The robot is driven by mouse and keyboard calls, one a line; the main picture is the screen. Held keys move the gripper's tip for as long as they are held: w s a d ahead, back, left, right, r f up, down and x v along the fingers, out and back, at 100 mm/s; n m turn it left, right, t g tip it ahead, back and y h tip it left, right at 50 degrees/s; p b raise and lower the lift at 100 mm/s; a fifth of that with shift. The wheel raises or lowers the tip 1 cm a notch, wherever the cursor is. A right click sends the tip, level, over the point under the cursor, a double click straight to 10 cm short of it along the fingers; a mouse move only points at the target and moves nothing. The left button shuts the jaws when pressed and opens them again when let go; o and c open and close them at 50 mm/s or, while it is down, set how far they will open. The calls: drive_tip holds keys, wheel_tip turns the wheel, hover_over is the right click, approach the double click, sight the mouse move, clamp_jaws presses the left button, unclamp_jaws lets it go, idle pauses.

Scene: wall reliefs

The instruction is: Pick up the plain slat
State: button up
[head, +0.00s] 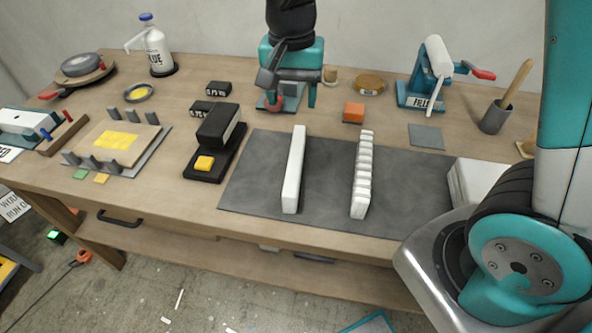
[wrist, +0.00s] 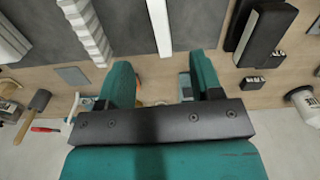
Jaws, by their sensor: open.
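The plain slat (head: 294,170) is a long, smooth white bar lying on the grey mat, left of the notched slat (head: 361,175). In the wrist view the plain slat (wrist: 160,28) lies ahead of the fingertips, roughly in line with the gap between them. The notched slat (wrist: 88,30) is to its left there. My gripper (head: 291,98) is open and empty, toward the back of the table, beyond the far end of the plain slat and not touching it. Its two teal fingers (wrist: 163,68) show spread apart in the wrist view.
The grey mat (head: 325,195) has bare room between and around the slats. A black stamp block (head: 218,130) stands to the left. An orange block (head: 354,112) and a teal press (head: 425,90) are behind. A white block (head: 475,180) is at the right.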

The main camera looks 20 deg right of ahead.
approach(295, 157)
drive_tip(key=f+p, duration=0.1)
drive_tip(key=f, duration=0.4)
drive_tip(key=shift+w+f, duration=0.2)
drive_tip(key=shift+s+f+p, duration=0.15)
drive_tip(key=shift+f+p, duration=0.35)
drive_tip(key=shift+f, duration=2.2)
drive_tip(key=c, duration=1.1)
drive_tip(key=shift+r, duration=0.1)
